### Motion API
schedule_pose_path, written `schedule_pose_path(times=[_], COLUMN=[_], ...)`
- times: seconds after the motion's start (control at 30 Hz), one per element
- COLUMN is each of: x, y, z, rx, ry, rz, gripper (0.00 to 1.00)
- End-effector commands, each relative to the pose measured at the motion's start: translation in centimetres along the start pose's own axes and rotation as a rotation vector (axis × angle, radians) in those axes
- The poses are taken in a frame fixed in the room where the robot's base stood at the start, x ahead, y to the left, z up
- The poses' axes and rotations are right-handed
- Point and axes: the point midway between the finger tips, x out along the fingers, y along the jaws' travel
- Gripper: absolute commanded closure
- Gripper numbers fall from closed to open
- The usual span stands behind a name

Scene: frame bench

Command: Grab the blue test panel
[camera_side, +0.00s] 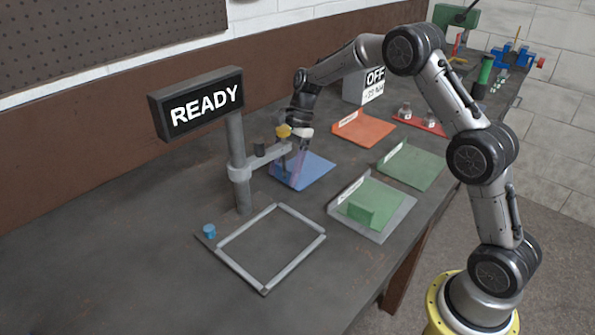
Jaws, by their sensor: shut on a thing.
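My gripper (303,146) points down over the blue tray (317,172) near the middle of the bench. It is shut on a thin, upright bluish-purple piece that appears to be the blue test panel (299,160). The panel is small and partly hidden by the gripper and the clamp arm. I cannot tell whether its lower edge touches the tray.
A post (238,165) with a READY sign (200,102) and a clamp arm stands close left of my gripper. An empty square frame (270,285) lies in front. An orange tray (365,129), a green tray (412,167) and a grey tray (372,232) with green pieces are at right.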

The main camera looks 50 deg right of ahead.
Motion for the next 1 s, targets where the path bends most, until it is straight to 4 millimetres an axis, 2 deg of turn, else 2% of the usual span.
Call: schedule_pose_path(times=[0.03,0.17,0.2,0.53,0.73,1.0], x=[0.0,-0.1,-0.1,-0.2,-1.4,-3.2], y=[0.0,0.0,0.0,-0.1,-0.1,-0.1], z=[0.0,0.0,0.0,0.1,0.6,-3.4], rx=[0.000,0.000,0.000,-0.001,-0.003,0.001], ry=[0.000,0.000,0.000,0.000,0.001,0.001], rz=[0.000,0.000,-0.001,-0.003,-0.006,-0.006], gripper=[0.74,0.97,1.00,1.00,1.00,1.00])
